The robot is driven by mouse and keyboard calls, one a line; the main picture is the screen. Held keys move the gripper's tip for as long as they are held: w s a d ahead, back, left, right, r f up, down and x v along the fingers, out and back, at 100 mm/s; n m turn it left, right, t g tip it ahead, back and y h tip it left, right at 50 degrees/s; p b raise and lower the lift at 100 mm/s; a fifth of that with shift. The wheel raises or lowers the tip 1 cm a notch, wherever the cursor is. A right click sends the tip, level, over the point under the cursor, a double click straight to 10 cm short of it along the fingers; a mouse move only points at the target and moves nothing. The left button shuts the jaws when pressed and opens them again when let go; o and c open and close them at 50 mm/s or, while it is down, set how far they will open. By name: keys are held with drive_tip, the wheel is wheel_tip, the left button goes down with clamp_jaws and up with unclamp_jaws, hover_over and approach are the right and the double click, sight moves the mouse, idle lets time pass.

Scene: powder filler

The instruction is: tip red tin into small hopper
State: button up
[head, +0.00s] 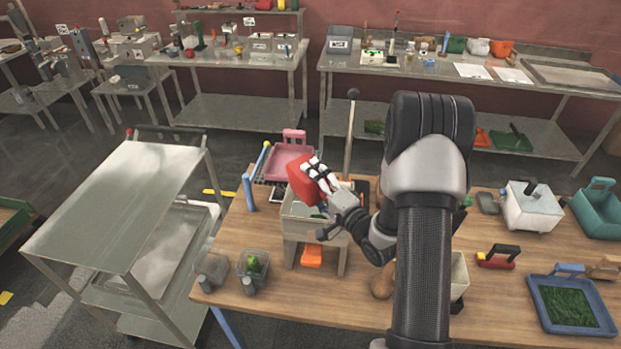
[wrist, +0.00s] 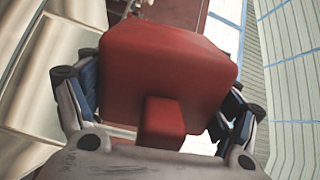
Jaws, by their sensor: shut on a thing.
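The red tin (head: 301,184) is held tilted over the small hopper (head: 297,222), a pale box on legs on the wooden table. My gripper (head: 320,178) is shut on the tin from its right side, above the hopper's rim. In the wrist view the red tin (wrist: 168,70) fills the middle, with a red block-like part between the fingers of my gripper (wrist: 160,115). The tin's mouth and contents are hidden. Part of the hopper's opening is hidden by my gripper and the tin. An orange piece (head: 312,256) sits low under the hopper.
A pink tray (head: 287,163) stands behind the hopper, with a blue-handled post (head: 249,190) to its left. Two clear containers (head: 212,268) (head: 253,265) stand at the front left. A blue tray of green material (head: 570,304) lies at the right. A metal cart (head: 120,205) stands left.

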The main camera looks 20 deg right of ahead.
drive_tip(key=shift+d+f+m, duration=0.25)
drive_tip(key=shift+m, duration=0.55)
drive_tip(key=shift+r, duration=0.1)
idle(0.6)
wheel_tip(320, 180, up, 8)
drive_tip(key=p, duration=0.5)
drive_tip(key=shift+p, duration=0.3)
